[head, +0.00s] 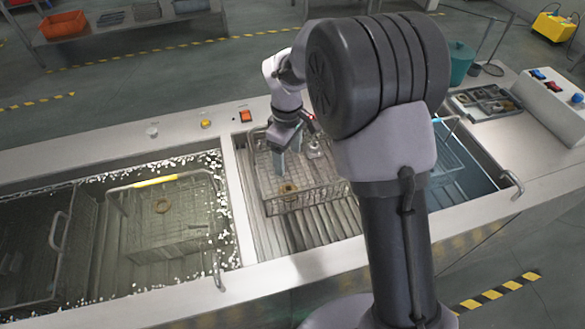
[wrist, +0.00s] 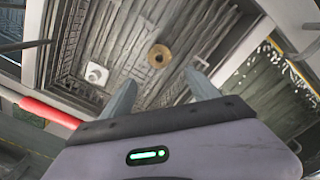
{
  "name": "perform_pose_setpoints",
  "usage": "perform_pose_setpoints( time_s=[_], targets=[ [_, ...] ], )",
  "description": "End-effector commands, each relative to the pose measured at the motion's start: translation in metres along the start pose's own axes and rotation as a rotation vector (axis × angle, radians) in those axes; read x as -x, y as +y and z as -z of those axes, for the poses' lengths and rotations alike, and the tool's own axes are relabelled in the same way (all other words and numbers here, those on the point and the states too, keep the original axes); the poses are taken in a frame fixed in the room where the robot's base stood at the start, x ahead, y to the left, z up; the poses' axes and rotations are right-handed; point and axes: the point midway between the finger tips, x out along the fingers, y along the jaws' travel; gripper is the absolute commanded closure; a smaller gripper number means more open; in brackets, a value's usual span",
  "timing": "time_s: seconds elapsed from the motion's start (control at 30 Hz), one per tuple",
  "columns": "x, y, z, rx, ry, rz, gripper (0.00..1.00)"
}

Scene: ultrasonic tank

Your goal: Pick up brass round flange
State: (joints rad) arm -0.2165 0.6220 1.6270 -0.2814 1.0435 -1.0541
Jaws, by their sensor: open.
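The brass round flange (head: 289,188) lies in the wire basket (head: 318,200) in the middle basin, near the basket's front side. In the wrist view the flange (wrist: 159,55) is a small brass disc with a dark centre hole, seen beyond and roughly between the two fingers. My gripper (head: 283,168) is over the left part of this basket, pointing down. In the wrist view my gripper (wrist: 160,77) has its two grey fingers spread apart with nothing between them. The flange is apart from the fingers.
A pale metal part (head: 314,150) stands in the same basket, behind and right of the flange; it also shows in the wrist view (wrist: 97,72). The basket walls surround the flange.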

Motion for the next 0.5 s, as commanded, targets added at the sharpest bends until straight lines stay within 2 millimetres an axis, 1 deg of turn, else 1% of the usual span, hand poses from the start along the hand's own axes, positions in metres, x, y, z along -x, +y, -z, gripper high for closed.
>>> perform_pose_setpoints(
  time_s=[0.03, 0.1, 0.2, 0.3, 0.5],
  targets=[
    [-0.024, -0.001, -0.001, 0.0, -0.003, 0.003, 0.3],
    [-0.046, -0.001, -0.001, -0.003, -0.002, 0.003, 0.3],
    [-0.075, -0.001, -0.001, -0.003, -0.002, 0.003, 0.3],
    [-0.094, 0.0, -0.001, -0.004, 0.0, 0.002, 0.3],
    [-0.112, 0.001, -0.001, -0.006, 0.0, 0.001, 0.3]
  ],
)
